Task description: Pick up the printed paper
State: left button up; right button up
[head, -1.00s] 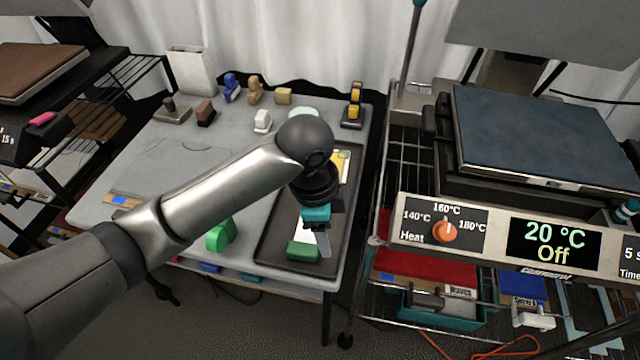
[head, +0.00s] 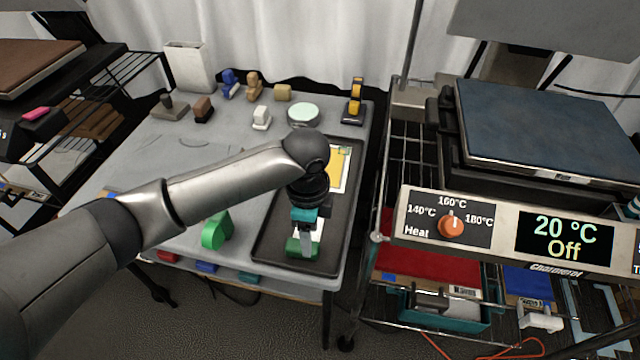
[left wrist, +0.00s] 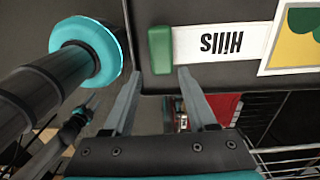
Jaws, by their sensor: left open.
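The printed paper (head: 341,172), with a yellow picture and white border, lies in a dark tray (head: 268,225) on the grey table. Its corner, with green and yellow print, shows at the right of the left wrist view (left wrist: 296,40). My left gripper (head: 304,243) is over the tray's near end, open and empty. In the left wrist view its fingertips (left wrist: 160,71) point toward the green block. The arm hides part of the paper and tray. My right gripper is not in view.
A green object (head: 216,231) stands left of the tray. Stamps, a pale round pad (head: 303,115) and a yellow-and-black stand (head: 354,102) line the table's back. A heat press (head: 545,130) reading "20 °C Off" stands right. The table's left middle is mostly clear.

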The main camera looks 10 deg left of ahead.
pick_arm(q)
jog(key=shift+f, duration=0.45)
jog(key=f+b, duration=0.1)
jog(key=f, duration=0.1)
jog(key=f+b, duration=0.1)
jog(key=shift+w+a+f, duration=0.1)
jog(key=shift+a+f, duration=0.25)
jog(key=shift+a, duration=0.05)
jog(key=shift+f, duration=0.45)
jog(key=shift+r, duration=0.1)
jog(key=shift+c, duration=1.7)
jog(key=c, duration=0.5)
grip_shut()
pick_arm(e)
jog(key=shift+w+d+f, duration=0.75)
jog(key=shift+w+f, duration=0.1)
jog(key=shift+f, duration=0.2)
